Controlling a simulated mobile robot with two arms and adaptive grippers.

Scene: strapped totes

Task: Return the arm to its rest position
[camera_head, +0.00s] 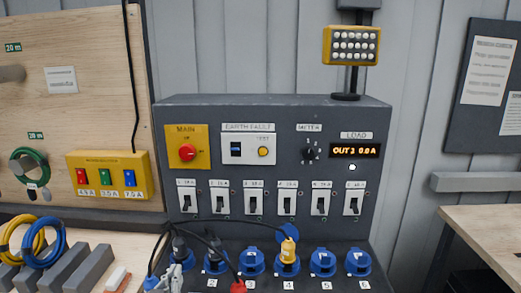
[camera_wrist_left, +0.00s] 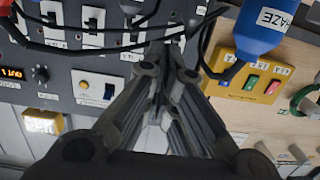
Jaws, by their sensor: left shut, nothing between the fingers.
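My left gripper (camera_head: 175,279) shows only in part at the bottom left of the head view, among black cables in front of the grey panel (camera_head: 275,118). In the left wrist view, which sees the panel upside down, the left gripper's fingers (camera_wrist_left: 164,72) come together and are shut with nothing between them. A blue plug (camera_wrist_left: 264,28) with part of a label hangs close by at the upper right there, apart from the fingers. Black cables (camera_wrist_left: 110,45) cross close to the fingertips. My right gripper is not in view.
Numbered blue sockets (camera_head: 323,262) line the panel's foot; a yellow plug (camera_head: 288,251) sits in one. A red plug (camera_head: 238,287) is at the bottom edge. Cable coils (camera_head: 52,247) and grey blocks (camera_head: 90,268) lie on the left bench. A wooden table (camera_head: 490,225) stands at right.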

